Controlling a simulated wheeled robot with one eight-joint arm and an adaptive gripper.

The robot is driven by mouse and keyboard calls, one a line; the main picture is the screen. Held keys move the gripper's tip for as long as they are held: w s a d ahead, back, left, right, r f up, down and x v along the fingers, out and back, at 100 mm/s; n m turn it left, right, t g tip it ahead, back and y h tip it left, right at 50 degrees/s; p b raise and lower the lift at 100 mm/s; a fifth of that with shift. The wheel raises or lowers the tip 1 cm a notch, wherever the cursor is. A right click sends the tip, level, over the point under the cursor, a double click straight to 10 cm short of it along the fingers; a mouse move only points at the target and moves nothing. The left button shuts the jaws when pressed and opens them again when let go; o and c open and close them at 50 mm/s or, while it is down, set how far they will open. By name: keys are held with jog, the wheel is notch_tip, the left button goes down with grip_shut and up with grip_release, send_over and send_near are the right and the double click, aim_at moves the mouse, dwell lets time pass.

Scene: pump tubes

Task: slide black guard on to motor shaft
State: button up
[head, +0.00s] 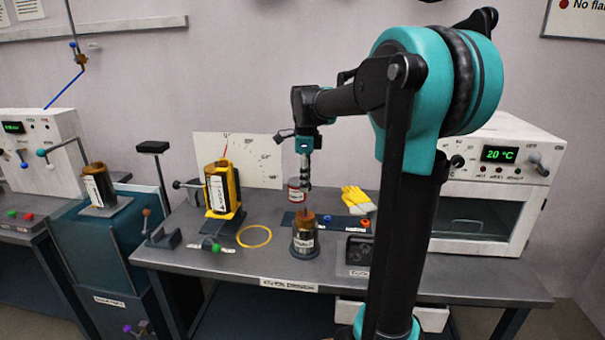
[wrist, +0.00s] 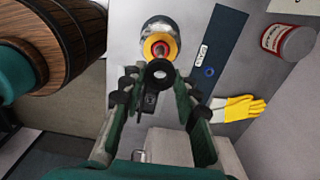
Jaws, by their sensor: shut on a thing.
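The motor (head: 304,240) stands upright on the bench, a metal cylinder with an orange-brown top. In the wrist view the motor (wrist: 158,27) shows from above, with a yellow ring and a red centre where the shaft is. My gripper (head: 304,172) points down above it; it also shows in the wrist view (wrist: 160,85). Its green fingers are shut on the black guard (wrist: 160,72), a small dark ring with a hole. The guard appears just beside the shaft in the wrist view. The height gap between them is hard to tell. The guard is too small to make out in the head view.
A red-and-white can (head: 297,188) stands behind the motor. A yellow ring (head: 253,236) lies left of the motor. A white oven (head: 490,185) stands at the right.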

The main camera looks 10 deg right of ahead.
jog(key=shift+r, duration=0.1)
dwell(0.3)
jog(key=shift+f, duration=2.95)
jog(key=shift+f, duration=1.35)
jog(key=o, duration=0.9)
notch_tip(320, 180, up, 12)
